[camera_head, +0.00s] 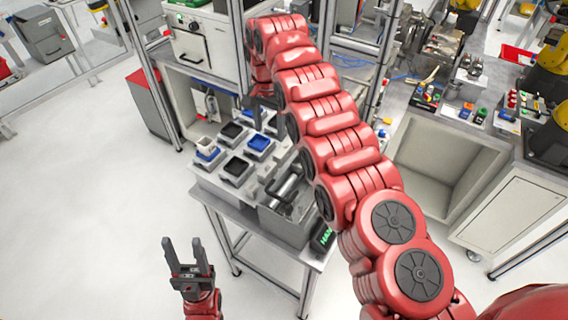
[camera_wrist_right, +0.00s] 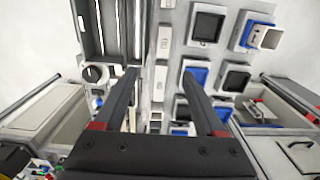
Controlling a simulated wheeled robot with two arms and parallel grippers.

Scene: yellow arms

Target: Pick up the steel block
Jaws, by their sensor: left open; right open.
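Several small light-grey metal blocks (camera_wrist_right: 162,78) lie in a row on the grey table, between the machined vise and the square trays in the right wrist view. I cannot tell for sure which one is the steel block. My right gripper (camera_wrist_right: 160,73) is open and empty, its two dark fingers pointing over this row. In the head view my right gripper (camera_head: 259,118) is above the table's back part, partly hidden by its red arm. My left gripper (camera_head: 182,243) is open and empty over the floor, left of the table.
Black and blue square trays (camera_head: 234,130) stand on the table (camera_head: 222,190), with a white cup (camera_head: 205,144) at its left. A steel vise (camera_head: 285,186) sits in a grey bin (camera_head: 288,228) at the front. Open floor lies to the left.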

